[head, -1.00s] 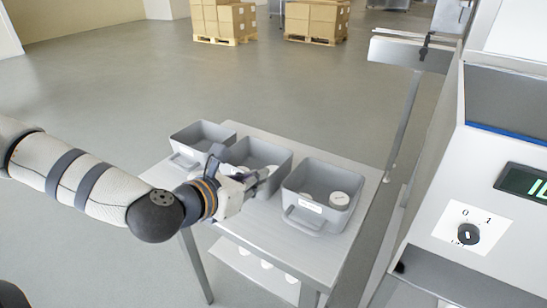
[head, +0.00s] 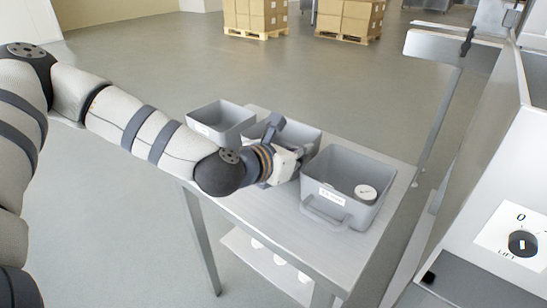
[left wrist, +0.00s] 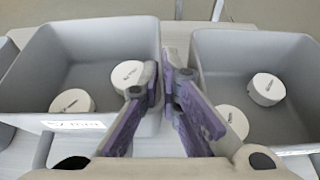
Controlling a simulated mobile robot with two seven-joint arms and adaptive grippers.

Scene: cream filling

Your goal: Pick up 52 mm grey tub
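The 52 mm grey tub (left wrist: 70,65) is at the left in the left wrist view, its front label reading "52 mm", with two white discs inside. It appears to be the middle tub (head: 308,138) in the head view, partly hidden by my gripper. My left gripper (head: 292,160) is at its right side. In the left wrist view the fingertips (left wrist: 163,88) are close together by the tub's right wall, at the gap to another grey tub. I cannot tell whether they touch or grip that wall. My right gripper is not in view.
Another grey tub (head: 385,188) with white discs stands close on the right, and a third tub (head: 220,120) stands on the left. All rest on a metal table (head: 275,220). A machine with a dial (head: 522,243) stands at the right.

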